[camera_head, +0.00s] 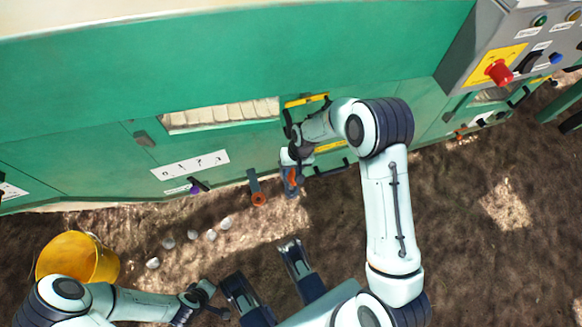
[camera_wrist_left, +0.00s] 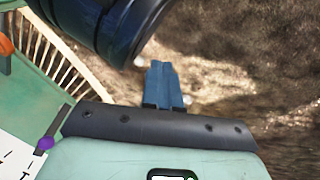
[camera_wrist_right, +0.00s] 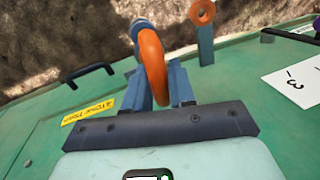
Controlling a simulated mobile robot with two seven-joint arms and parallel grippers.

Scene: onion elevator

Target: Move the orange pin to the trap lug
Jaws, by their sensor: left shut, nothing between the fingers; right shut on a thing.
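The orange pin (camera_wrist_right: 153,65) has a curved orange handle and a grey end. My right gripper (camera_wrist_right: 162,85) is shut on it in the right wrist view. In the head view that gripper (camera_head: 292,188) hangs in front of the green machine's lower edge, with a bit of the orange pin (camera_head: 293,175) showing. The trap lug, a grey strip with an orange ring (camera_head: 259,199), is just left of it. In the right wrist view the lug (camera_wrist_right: 205,45) is right of the pin, clearly apart. My left gripper (camera_wrist_left: 163,85) is shut and empty, low over the soil.
The green machine (camera_head: 75,100) fills the back, with black handles, a purple knob (camera_head: 194,188) and a control panel with a red button (camera_head: 499,72). A yellow bucket (camera_head: 75,258) stands at lower left. Several pale onions (camera_head: 168,243) lie on the soil.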

